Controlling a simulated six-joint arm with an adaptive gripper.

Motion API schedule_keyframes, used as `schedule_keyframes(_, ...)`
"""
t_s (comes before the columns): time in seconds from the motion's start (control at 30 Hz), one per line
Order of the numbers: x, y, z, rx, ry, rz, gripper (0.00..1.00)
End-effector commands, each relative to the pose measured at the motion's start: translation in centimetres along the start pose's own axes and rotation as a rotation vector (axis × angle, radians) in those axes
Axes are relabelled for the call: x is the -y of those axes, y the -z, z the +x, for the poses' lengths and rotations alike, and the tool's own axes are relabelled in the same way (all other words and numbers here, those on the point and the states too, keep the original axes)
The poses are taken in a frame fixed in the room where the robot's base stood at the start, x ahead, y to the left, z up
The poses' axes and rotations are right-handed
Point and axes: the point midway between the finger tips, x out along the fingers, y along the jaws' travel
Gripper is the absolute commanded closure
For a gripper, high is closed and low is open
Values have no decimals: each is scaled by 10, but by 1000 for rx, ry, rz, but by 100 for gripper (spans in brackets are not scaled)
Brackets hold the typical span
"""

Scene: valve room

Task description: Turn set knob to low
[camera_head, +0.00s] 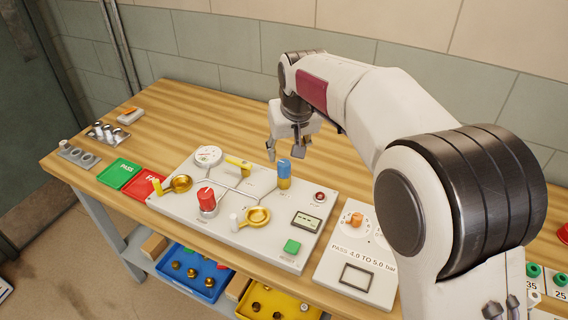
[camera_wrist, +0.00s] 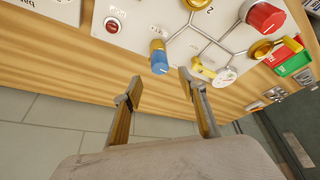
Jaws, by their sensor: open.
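My gripper (camera_head: 285,150) is open and empty, held above the back of the light grey valve panel (camera_head: 262,240). In the wrist view its spread fingers (camera_wrist: 160,80) show with nothing between them. A blue knob on a yellow base (camera_head: 284,170) stands just below and in front of the fingers; it also shows in the wrist view (camera_wrist: 159,62). A red knob (camera_head: 206,198) stands further left, also in the wrist view (camera_wrist: 265,17). An orange knob (camera_head: 355,219) is on the smaller right panel (camera_head: 333,263).
The panel also bears a gauge (camera_head: 208,156), yellow valve parts (camera_head: 257,216), a red button (camera_head: 319,196), a display (camera_head: 306,221) and a green button (camera_head: 292,247). Green (camera_head: 119,173) and red (camera_head: 147,186) trays lie left. The wall (camera_head: 232,45) stands behind the table.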

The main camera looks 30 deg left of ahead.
Motion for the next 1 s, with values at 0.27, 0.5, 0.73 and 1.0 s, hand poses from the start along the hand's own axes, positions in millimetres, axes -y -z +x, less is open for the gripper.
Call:
schedule_keyframes(0.27, 0, 0, 3, 1, 0, -1, 59)
schedule_keyframes(0.5, 0, 0, 20, 2, 0, -1, 59)
schedule_keyframes(0.73, 0, -1, 48, 2, 0, -2, 59)
schedule_keyframes(1.0, 0, 0, 72, 0, 0, -2, 59)
